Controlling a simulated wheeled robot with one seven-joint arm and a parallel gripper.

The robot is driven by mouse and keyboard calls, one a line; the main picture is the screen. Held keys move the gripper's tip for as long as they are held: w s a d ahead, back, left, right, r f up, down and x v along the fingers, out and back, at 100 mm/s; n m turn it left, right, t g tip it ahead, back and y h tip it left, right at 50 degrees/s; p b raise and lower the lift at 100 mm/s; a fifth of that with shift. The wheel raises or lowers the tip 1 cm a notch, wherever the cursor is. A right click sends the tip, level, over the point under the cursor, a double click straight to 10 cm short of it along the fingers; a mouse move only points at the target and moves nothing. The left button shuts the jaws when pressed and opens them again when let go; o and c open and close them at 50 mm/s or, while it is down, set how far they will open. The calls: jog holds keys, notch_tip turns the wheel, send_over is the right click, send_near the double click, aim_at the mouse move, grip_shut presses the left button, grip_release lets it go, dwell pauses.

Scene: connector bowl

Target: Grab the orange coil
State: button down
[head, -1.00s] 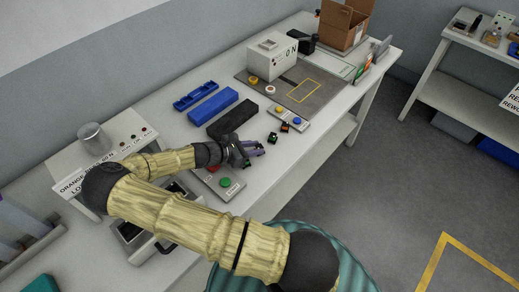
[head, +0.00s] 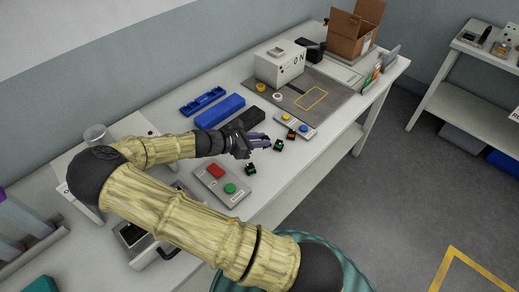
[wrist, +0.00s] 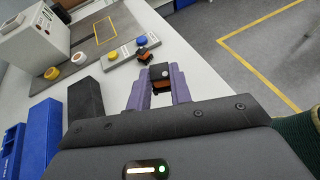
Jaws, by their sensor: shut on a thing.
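My gripper (head: 268,142) has purple fingers and is over the table. In the wrist view its fingers (wrist: 158,88) are shut on a small black coil part with an orange band (wrist: 160,72); in the head view a black part with a green mark (head: 278,146) lies at the fingertips. A second black-and-orange part (wrist: 147,40) lies just beyond in the wrist view; it also shows in the head view (head: 291,134). Another dark part with green (head: 250,169) lies nearer, below the gripper. The fingers hide the held part's sides.
A box with red and green buttons (head: 222,184) lies in front. A black block (head: 243,120) and blue block (head: 220,111) lie left of the gripper. A button panel (head: 297,124), grey mat (head: 335,98) and white machine (head: 279,64) stand beyond. The table's right front strip is clear.

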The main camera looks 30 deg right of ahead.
notch_tip(320, 180, up, 2)
jog(key=shift+r, duration=0.1)
dwell(0.7)
